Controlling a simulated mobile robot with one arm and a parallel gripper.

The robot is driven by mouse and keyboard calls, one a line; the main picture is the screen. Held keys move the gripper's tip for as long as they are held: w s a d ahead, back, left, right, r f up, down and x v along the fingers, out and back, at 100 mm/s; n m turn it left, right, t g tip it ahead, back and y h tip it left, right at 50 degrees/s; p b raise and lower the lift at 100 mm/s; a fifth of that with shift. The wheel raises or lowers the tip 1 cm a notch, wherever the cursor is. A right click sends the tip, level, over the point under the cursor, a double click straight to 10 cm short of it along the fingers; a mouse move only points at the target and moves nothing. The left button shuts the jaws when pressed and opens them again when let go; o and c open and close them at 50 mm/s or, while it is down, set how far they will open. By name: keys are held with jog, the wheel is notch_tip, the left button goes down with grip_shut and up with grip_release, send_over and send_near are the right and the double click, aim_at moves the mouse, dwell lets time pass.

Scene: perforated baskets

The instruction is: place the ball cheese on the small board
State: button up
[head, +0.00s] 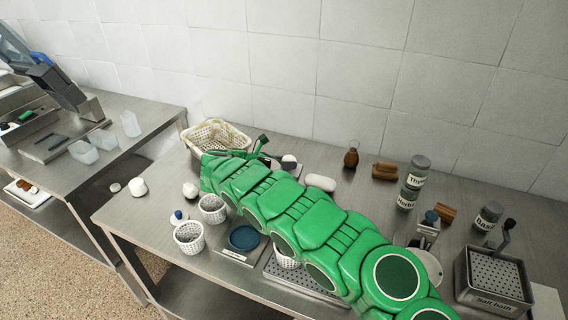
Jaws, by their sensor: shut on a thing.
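My green arm crosses the middle of the head view, and its far end is near the perforated basket at the back. My gripper (277,161) shows only in small dark parts behind the arm. A rounded white piece (289,163), which looks like the ball cheese, is at these dark parts, and my gripper appears shut on it. The arm hides much of the grip, and I cannot tell the gap between the piece and the counter. I cannot make out the small board for certain.
A cream perforated basket (217,128) stands at the back left. White cups (188,238), a blue round dish (243,238) and loose white pieces (138,187) stand at the left. A white oblong piece (320,182), jars (412,182) and a salt bath (493,283) are at the right.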

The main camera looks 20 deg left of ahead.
jog(key=shift+f, duration=0.15)
jog(key=o, duration=1.1)
jog(key=shift+c, duration=0.2)
jog(key=shift+s+a, duration=0.1)
jog(key=shift+s, duration=0.05)
jog(key=v, duration=0.5)
jog(key=shift+r, duration=0.3)
notch_tip(320, 180, up, 7)
jog(key=shift+f, duration=0.15)
